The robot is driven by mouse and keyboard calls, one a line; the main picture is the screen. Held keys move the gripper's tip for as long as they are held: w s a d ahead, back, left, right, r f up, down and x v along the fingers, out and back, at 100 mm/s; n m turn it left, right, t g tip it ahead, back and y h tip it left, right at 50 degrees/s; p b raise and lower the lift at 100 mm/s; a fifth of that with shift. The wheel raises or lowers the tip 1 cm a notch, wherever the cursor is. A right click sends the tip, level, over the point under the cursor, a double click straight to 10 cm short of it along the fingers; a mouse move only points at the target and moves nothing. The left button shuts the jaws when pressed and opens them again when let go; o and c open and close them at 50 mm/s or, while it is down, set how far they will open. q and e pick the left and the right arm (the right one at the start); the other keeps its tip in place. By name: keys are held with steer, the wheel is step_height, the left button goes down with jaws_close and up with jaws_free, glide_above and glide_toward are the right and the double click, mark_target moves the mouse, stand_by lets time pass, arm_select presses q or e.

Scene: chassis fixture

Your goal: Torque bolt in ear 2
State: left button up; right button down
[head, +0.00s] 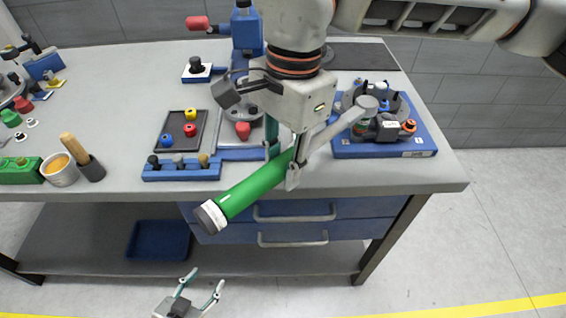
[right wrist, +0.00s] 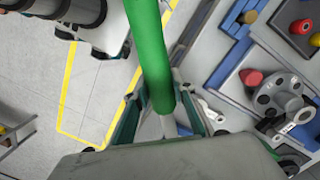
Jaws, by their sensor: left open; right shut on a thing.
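A green cylindrical tool (head: 250,190) with a white band and dark end cap slants down to the left past the table's front edge. My right gripper (head: 283,164) is shut on it, in the air at the table's front edge. The tool also shows in the right wrist view (right wrist: 150,55), rising between the two fingers. A round grey chassis-like part (head: 385,108) sits on a blue base (head: 385,148) at the right, apart from my right gripper. I cannot tell which ear is ear 2 or make out its bolt. My left gripper (head: 190,296) is open and empty, low in front of the table.
A dark tray (head: 180,146) holds yellow, red and blue pieces. A blue rack (head: 180,173) with several small parts lies before it. A cup (head: 59,170), a wooden-handled tool (head: 76,150) and a green block (head: 20,170) stand at the left. The table's front right is clear.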

arm_select(q)
steer(key=shift+s, duration=0.1)
arm_select(e)
steer(key=shift+w+a, duration=0.1)
steer(key=shift+w, duration=0.05)
steer(key=shift+w+a, duration=0.15)
steer(key=shift+w, duration=0.05)
steer(key=shift+w+a+m, duration=0.2)
steer(key=shift+w+m, duration=0.05)
steer(key=shift+m, duration=0.15)
steer(key=shift+w+a, duration=0.1)
arm_select(q)
steer(key=shift+w+r+p, duration=0.2)
steer(key=shift+r+p, duration=0.15)
steer(key=shift+r, duration=0.15)
steer(key=shift+w+r+p, duration=0.2)
steer(key=shift+r+p, duration=0.15)
steer(key=shift+r, duration=0.15)
arm_select(e)
steer(key=shift+r, duration=1.15)
